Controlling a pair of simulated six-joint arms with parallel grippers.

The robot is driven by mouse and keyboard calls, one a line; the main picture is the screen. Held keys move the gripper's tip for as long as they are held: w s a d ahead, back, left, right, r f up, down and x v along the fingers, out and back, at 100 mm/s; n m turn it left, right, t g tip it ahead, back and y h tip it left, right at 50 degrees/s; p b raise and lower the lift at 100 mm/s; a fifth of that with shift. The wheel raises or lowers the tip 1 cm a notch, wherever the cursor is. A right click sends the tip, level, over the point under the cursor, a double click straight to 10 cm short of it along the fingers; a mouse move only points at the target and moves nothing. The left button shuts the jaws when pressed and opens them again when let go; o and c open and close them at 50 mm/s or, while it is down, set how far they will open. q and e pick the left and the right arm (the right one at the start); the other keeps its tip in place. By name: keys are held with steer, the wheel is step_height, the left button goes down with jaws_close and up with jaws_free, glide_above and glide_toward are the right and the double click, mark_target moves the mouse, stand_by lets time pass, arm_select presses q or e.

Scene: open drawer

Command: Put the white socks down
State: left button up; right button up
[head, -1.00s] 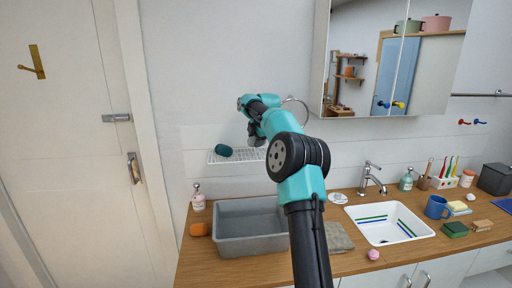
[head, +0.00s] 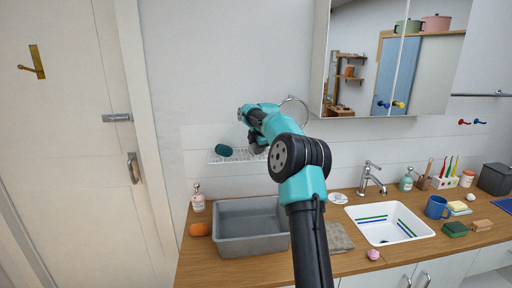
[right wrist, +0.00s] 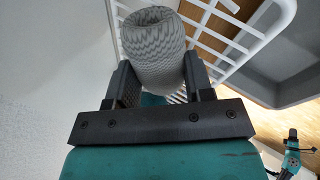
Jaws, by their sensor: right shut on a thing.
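The white socks (right wrist: 152,45) are a rolled bundle that looks grey-white with a fine wavy pattern in the right wrist view. My right gripper (right wrist: 157,78) is shut on them, one dark finger on each side. White rack bars show behind and beside the bundle; I cannot tell if it touches them. In the head view my right arm reaches to the white wire rack (head: 226,158) on the wall, and the arm hides the socks. My left gripper is not in view.
A dark teal roll (head: 223,150) lies on the rack's left part. Below stand a grey basin (head: 250,245), an orange item (head: 200,229) and a soap bottle (head: 198,198) on the wooden counter (head: 210,272). A mirror cabinet (head: 395,60) hangs at upper right.

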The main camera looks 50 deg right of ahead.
steer(key=shift+f, duration=0.1)
steer(key=o, duration=0.9)
steer(key=v, duration=1.2)
steer(key=shift+w+a, duration=0.1)
